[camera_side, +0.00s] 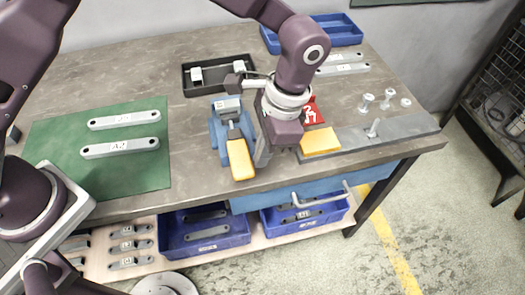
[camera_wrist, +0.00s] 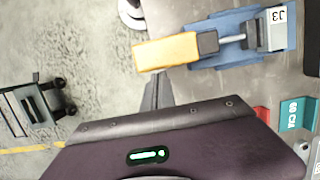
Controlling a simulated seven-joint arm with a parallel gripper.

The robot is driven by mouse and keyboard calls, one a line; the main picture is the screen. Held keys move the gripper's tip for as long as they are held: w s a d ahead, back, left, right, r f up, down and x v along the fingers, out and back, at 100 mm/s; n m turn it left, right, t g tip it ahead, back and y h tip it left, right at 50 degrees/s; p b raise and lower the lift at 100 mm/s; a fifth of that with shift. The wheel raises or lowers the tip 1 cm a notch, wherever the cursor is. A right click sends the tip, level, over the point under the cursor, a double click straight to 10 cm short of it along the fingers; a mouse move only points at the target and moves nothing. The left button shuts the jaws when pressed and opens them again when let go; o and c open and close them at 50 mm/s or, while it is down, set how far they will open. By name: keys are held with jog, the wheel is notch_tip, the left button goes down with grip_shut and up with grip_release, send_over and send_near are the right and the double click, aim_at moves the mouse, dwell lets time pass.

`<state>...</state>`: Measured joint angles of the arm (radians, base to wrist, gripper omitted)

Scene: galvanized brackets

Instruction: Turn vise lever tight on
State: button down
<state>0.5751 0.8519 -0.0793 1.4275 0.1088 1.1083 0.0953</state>
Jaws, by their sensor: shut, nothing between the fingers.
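The vise (camera_side: 218,132) is blue with a pale grey jaw block and stands near the front edge of the bench. Its lever ends in an orange-yellow grip (camera_side: 240,160) that points toward the front edge. In the wrist view the vise (camera_wrist: 235,48) bears a J3 label, and the lever grip (camera_wrist: 165,51) points left. My gripper (camera_side: 262,160) is shut and empty, pointing down just right of the lever grip. In the wrist view my fingertips (camera_wrist: 157,78) lie close by the grip's side; I cannot tell whether they touch it.
A black tray (camera_side: 190,91) with small parts stands behind the vise. A green mat (camera_side: 60,150) with labelled bars lies left. A yellow block (camera_side: 320,142), a red piece (camera_side: 312,112) and a grey plate (camera_side: 400,127) with bolts lie right. A drawer handle (camera_side: 322,198) sticks out in front.

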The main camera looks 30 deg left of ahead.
aim_at(236, 168)
jog(key=shift+s+a+m, duration=0.1)
jog(key=shift+s+m, duration=0.2)
jog(key=shift+m, duration=0.2)
jog(key=shift+s+a+m+t+y, duration=0.15)
jog(key=shift+s+a+m+t, duration=0.15)
jog(key=shift+s+m, duration=0.45)
jog(key=shift+s+a+m+t+y, duration=0.2)
jog(key=shift+s+a+m, duration=0.15)
jog(key=shift+m, duration=0.6)
jog(key=m, duration=0.1)
jog(key=s+a+m, duration=0.1)
jog(key=shift+s+a+m+t, duration=0.15)
jog(key=shift+s+m+t, duration=0.1)
jog(key=shift+m+t, duration=0.05)
jog(key=s+a+m+t, duration=0.1)
jog(key=a+m+t, duration=0.1)
jog(key=a+m, duration=0.5)
jog(key=shift+s+a+m, duration=0.25)
jog(key=shift+a+m, duration=0.15)
jog(key=shift+m, duration=1.7)
jog(key=shift+a, duration=0.1)
